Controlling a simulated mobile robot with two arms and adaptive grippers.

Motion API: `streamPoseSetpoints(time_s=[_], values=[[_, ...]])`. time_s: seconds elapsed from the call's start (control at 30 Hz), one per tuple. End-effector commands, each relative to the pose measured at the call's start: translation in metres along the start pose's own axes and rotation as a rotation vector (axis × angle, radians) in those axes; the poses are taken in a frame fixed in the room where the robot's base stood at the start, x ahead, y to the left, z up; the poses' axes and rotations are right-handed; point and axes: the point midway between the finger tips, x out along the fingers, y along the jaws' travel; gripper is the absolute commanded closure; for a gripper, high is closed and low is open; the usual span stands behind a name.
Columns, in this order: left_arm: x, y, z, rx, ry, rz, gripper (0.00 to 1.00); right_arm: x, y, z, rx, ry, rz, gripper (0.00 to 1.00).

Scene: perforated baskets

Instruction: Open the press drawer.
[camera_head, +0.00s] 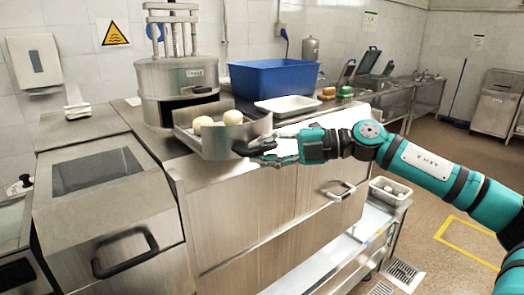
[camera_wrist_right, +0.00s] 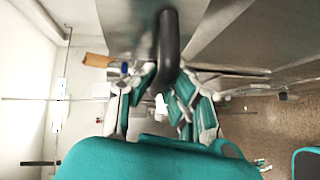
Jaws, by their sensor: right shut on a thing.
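The press (camera_head: 178,78) is a round steel machine on the steel counter, with screw columns on top. Its drawer (camera_head: 222,143) is a steel tray that stands out from the press's front, with pale round balls (camera_head: 232,117) in it. My right gripper (camera_head: 262,146) is at the drawer's front, shut on its black handle. In the right wrist view the dark handle (camera_wrist_right: 168,45) runs down between the two teal fingers (camera_wrist_right: 163,88). The fingertips partly hide the handle in the head view. My left gripper is not in view.
A blue bin (camera_head: 272,78) and a white tray (camera_head: 288,107) stand behind the drawer on the counter. A steel chest with a black handle (camera_head: 125,252) is at the front left. A lower shelf holds a small container (camera_head: 390,190). Open floor lies at the right.

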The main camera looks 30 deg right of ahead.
Motion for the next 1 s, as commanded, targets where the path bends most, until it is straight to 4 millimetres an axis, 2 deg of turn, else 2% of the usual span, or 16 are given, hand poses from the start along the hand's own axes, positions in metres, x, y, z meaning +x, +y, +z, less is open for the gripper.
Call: streamPoseSetpoints(time_s=[0.2,0.23,0.3,0.67,1.0], values=[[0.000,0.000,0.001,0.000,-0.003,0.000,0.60,-0.001,0.003,-0.001,0.001,0.001,0.005,1.00],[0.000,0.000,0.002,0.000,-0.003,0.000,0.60,-0.001,0.003,-0.001,0.001,0.001,0.005,0.87],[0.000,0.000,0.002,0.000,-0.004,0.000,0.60,-0.001,0.003,-0.001,0.001,0.001,0.004,0.77],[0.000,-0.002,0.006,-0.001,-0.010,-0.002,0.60,-0.003,0.000,0.000,0.001,0.000,-0.002,0.77],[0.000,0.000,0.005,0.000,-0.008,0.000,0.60,-0.026,-0.001,0.000,0.000,-0.005,-0.007,0.77]])
